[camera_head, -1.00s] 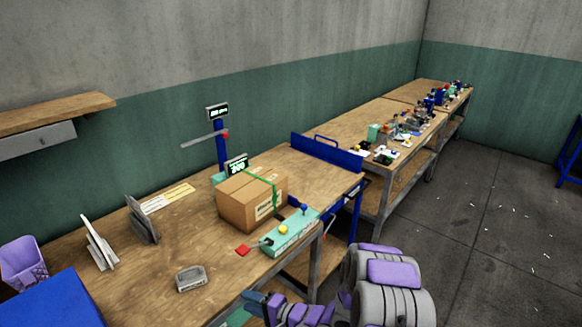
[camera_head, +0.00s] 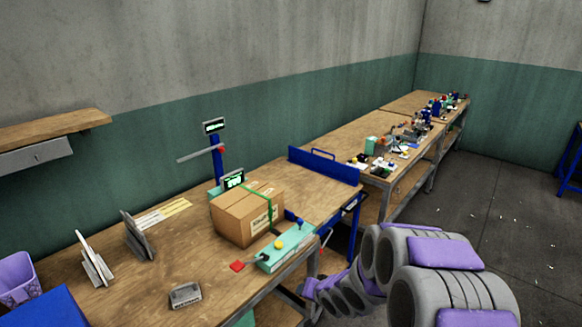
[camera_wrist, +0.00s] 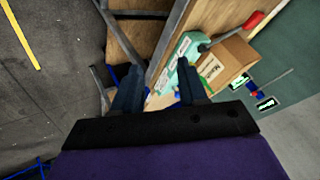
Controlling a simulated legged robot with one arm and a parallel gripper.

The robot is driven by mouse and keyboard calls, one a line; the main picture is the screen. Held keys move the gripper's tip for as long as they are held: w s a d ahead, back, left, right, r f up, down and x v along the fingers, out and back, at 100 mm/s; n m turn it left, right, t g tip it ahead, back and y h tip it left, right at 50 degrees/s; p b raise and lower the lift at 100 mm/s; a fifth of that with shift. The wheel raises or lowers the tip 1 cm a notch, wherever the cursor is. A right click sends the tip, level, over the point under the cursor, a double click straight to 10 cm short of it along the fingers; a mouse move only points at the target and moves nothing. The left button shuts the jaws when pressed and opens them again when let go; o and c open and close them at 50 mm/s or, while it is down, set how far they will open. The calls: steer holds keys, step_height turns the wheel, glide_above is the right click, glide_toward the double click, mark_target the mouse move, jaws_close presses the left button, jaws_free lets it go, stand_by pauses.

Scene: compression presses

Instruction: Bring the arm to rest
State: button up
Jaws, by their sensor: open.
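My arm is grey and purple and fills the lower right of the head view, beside the front edge of the near workbench (camera_head: 120,262). My gripper (camera_wrist: 157,88) shows in the wrist view with its two dark fingers apart and nothing between them. In that view the bench edge, the teal control box (camera_wrist: 176,74) and the cardboard box (camera_wrist: 222,66) lie beyond the fingers. In the head view the fingertips are hidden behind the bench edge and my arm.
The cardboard box (camera_head: 240,222) with a green strap and the teal control box (camera_head: 287,248) with a yellow button sit near the bench front. A grey block (camera_head: 185,296) lies closer. Farther benches (camera_head: 350,128) hold small items. Open floor (camera_head: 490,205) is at right.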

steer(key=s+d+r+g+h, duration=0.1)
steer(key=s+d+r+h, duration=0.1)
steer(key=s+d+r, duration=0.3)
steer(key=s+d+r+n+g+h, duration=0.1)
steer(key=s+d+r+g+h, duration=0.1)
steer(key=s, duration=0.5)
steer(key=s+d+r+g+h, duration=0.1)
steer(key=s+d+r, duration=0.3)
steer(key=s, duration=0.2)
steer(key=s+a+r+n+g, duration=0.1)
steer(key=s+r+g, duration=0.1)
steer(key=s, duration=0.9)
steer(key=s+a+r+g+y, duration=0.1)
steer(key=s+r+g, duration=0.2)
steer(key=s, duration=0.8)
steer(key=shift+s+a+r+n, duration=0.15)
steer(key=shift+a+n, duration=0.2)
steer(key=shift+n, duration=0.05)
steer(key=shift+d, duration=0.1)
